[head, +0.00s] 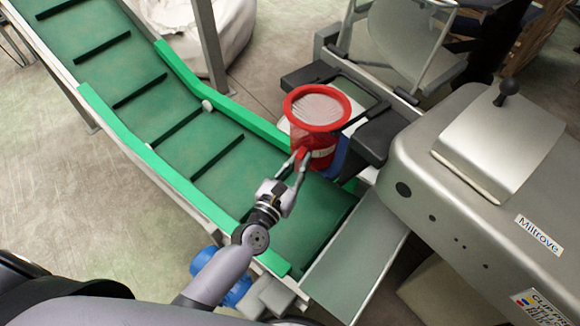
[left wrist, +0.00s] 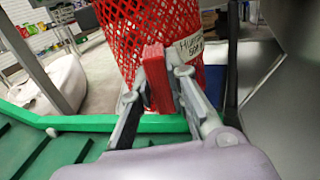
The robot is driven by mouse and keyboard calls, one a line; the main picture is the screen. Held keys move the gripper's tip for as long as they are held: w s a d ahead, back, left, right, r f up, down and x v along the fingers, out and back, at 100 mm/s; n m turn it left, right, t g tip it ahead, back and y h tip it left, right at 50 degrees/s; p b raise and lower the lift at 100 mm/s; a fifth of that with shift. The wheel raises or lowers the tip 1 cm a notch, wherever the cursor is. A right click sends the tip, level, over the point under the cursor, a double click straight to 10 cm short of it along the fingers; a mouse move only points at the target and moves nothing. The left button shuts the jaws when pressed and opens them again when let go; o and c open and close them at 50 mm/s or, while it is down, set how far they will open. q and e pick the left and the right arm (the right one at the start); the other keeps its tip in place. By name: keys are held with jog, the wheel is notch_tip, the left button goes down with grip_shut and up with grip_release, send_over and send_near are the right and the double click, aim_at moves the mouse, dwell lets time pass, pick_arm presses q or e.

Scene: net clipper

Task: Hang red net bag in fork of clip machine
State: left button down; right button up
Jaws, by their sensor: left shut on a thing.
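The red net bag (head: 322,151) with its round red rim shows in the head view at the discharge end of the green conveyor. My left gripper (head: 301,160) is shut on it. In the left wrist view the fingers (left wrist: 160,85) pinch a flat red piece at the net's near side, and the red mesh (left wrist: 135,32) rises above them beside a white label. The clip machine (head: 480,190) is a grey metal housing to the right of the bag. Its fork cannot be made out clearly. My right gripper is not in view.
The green conveyor (head: 152,90) with dark cleats and a bright green side rail (head: 225,105) runs from upper left toward the machine. Dark blocks (head: 385,135) and a frame stand close behind and right of the bag.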

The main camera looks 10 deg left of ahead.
aim_at(313, 159)
pick_arm(q)
jog(key=shift+w+d, duration=0.85)
jog(key=shift+w, duration=0.2)
jog(key=shift+w+d, duration=0.8)
jog(key=shift+w, duration=0.25)
jog(key=shift+w+d, duration=0.35)
jog(key=shift+w, duration=0.1)
jog(key=shift+f+b, duration=0.25)
jog(key=shift+b, duration=0.3)
jog(key=c, duration=1.5)
grip_release()
jog(key=shift+s, duration=0.15)
jog(key=v, duration=1.2)
